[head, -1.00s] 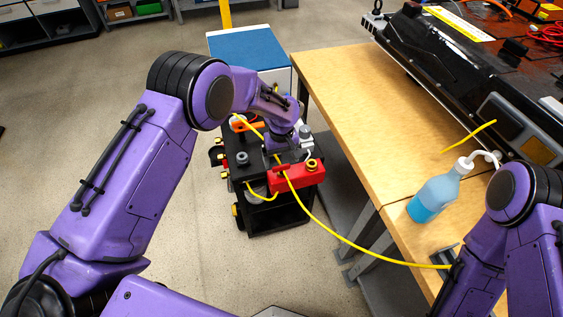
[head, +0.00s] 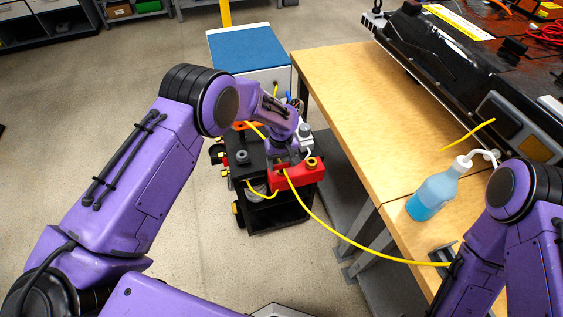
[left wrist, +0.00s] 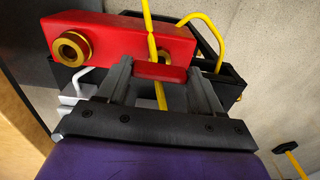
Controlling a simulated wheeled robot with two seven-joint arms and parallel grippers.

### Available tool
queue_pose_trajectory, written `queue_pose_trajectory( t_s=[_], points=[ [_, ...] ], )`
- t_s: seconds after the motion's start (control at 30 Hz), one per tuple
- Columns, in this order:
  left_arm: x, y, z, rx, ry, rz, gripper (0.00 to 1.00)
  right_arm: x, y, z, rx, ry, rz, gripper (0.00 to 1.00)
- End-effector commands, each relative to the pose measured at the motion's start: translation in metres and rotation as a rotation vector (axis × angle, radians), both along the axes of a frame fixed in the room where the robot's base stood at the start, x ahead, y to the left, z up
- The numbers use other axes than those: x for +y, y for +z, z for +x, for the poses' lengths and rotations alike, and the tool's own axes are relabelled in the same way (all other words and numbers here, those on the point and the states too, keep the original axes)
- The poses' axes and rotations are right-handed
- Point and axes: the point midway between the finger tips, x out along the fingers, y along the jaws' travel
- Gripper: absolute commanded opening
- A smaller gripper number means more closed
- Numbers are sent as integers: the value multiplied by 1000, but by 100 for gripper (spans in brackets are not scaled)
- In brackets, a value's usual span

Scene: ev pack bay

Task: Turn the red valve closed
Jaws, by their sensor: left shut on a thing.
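The red valve is a red block with a brass port (head: 312,163) on the black cart; its body also shows in the left wrist view (left wrist: 120,38). My left gripper (head: 283,164) comes down on it from above. In the left wrist view my left gripper (left wrist: 162,80) has its two fingers on either side of a red bar (left wrist: 160,72) at the valve's near side and is shut on it. In the head view the contact is partly hidden by my left wrist.
A yellow hose (head: 340,236) runs from the valve to the wooden table's (head: 335,95) front edge. A black battery pack (head: 470,75) lies behind. A blue-topped cabinet (head: 248,45) stands beyond the cart (head: 265,218).

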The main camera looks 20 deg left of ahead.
Motion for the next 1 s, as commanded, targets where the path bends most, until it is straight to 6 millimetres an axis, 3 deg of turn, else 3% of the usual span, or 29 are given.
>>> queue_pose_trajectory(
  t_s=[0.27,1.0],
  points=[
    [0,0,0,0,-153,0,35,0,-4,0,0,0,0,100],
    [0,0,1,-2,-848,0,35,0,-15,0,0,0,0,100]
  ],
)
